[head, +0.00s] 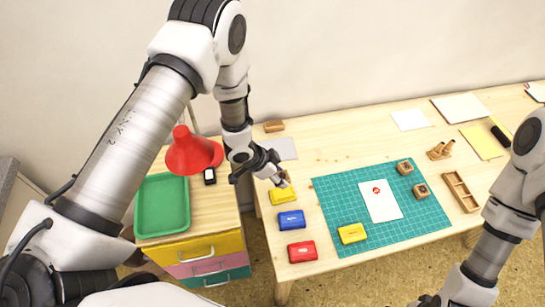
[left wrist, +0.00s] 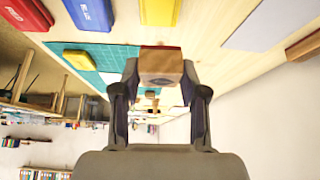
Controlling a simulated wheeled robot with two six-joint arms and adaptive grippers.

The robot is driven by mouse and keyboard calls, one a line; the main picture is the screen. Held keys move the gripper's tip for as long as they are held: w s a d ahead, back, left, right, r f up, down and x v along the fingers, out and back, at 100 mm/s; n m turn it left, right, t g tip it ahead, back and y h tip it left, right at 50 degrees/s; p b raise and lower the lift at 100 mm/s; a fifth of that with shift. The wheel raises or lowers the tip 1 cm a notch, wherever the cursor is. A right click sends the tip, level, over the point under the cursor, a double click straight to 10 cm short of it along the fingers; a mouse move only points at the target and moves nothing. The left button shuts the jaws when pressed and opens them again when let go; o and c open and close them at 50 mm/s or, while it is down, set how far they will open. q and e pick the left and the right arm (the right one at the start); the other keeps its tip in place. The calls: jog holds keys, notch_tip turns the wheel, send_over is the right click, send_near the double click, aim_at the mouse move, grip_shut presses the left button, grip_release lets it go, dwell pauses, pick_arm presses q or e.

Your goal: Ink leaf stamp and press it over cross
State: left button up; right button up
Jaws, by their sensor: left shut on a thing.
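My left gripper (head: 277,180) is shut on a wooden stamp (left wrist: 161,66), just above or at the yellow inkpad (head: 282,197); I cannot tell if they touch. That yellow inkpad shows beyond the stamp there (left wrist: 160,11). A white sheet (head: 385,209) with a round red mark lies on the green mat (head: 425,221); no cross can be made out. Two other wooden stamps, one (head: 404,167) behind the other (head: 421,190), stand right of the sheet. My right gripper is not visible.
A blue inkpad (head: 291,219) and a red inkpad (head: 302,252) line the table's left side. Another yellow inkpad (head: 352,233) lies on the mat. A wooden tray (head: 460,191) is at right. A red lamp (head: 190,152) and green tray (head: 162,231) stand left.

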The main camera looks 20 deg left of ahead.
aim_at(286, 192)
pick_arm(q)
jog(key=shift+s+f+b, duration=0.1)
jog(key=shift+f+b, duration=0.3)
jog(key=shift+f, duration=0.05)
notch_tip(286, 192, down, 5)
jog(key=b, duration=0.4)
jog(key=shift+d+f, duration=0.15)
jog(key=shift+d, duration=0.1)
jog(key=shift+f+b, duration=0.5)
dwell(1.1)
jog(key=shift+r, duration=0.1)
jog(key=shift+r+p, duration=0.55)
